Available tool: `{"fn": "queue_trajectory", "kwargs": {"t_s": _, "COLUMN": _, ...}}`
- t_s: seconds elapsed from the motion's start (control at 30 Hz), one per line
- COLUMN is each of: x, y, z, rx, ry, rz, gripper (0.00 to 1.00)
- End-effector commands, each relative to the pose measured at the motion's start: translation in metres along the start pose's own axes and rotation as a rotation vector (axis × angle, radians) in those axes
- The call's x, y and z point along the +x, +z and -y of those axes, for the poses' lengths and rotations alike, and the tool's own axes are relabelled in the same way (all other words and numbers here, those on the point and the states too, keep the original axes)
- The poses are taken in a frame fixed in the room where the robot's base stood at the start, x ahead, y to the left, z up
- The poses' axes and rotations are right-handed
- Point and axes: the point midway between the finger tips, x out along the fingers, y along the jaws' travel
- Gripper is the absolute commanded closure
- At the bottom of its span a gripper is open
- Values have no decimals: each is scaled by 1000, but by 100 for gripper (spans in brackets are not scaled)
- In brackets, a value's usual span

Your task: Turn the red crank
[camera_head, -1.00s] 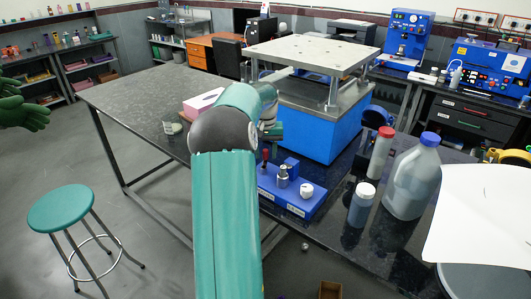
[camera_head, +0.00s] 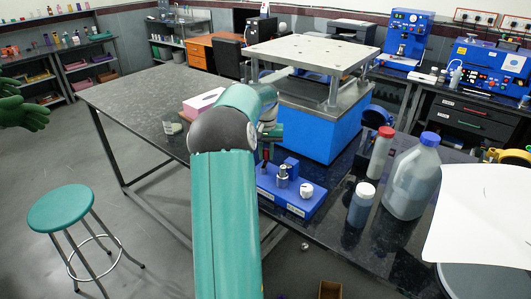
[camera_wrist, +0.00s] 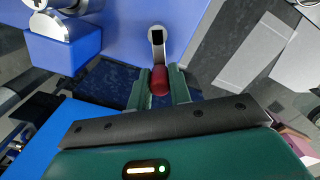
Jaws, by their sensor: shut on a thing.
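The red crank knob (camera_wrist: 159,82) sits between the two fingers of my gripper (camera_wrist: 160,90) in the wrist view. The fingers are shut on it, one on each side. The knob's metal crank arm (camera_wrist: 157,47) runs up from it to a square-socketed end over the blue device. In the head view, the blue device (camera_head: 305,206) stands on the dark bench, and the red knob (camera_head: 265,156) shows only partly at its left end. My own arm hides most of the gripper and crank there.
A large blue press (camera_head: 318,128) with a metal top stands behind the device. A red-capped bottle (camera_head: 380,155), a smaller bottle (camera_head: 361,205) and a blue-capped jug (camera_head: 412,180) stand to the right. A pink box (camera_head: 203,103) is left of my arm.

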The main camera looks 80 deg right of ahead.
Motion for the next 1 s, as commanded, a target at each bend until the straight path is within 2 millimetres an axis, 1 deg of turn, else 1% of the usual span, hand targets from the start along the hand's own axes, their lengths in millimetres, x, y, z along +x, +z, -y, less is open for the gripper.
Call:
{"fn": "queue_trajectory", "kwargs": {"t_s": 0.17, "x": -1, "y": 1, "z": -4, "rx": 103, "ry": 0, "rz": -1, "gripper": 100}}
{"fn": "queue_trajectory", "kwargs": {"t_s": 0.37, "x": -1, "y": 3, "z": -11, "rx": 271, "ry": 0, "rz": 0, "gripper": 100}}
{"fn": "queue_trajectory", "kwargs": {"t_s": 1.0, "x": -1, "y": 20, "z": -29, "rx": 881, "ry": 0, "rz": 3, "gripper": 100}}
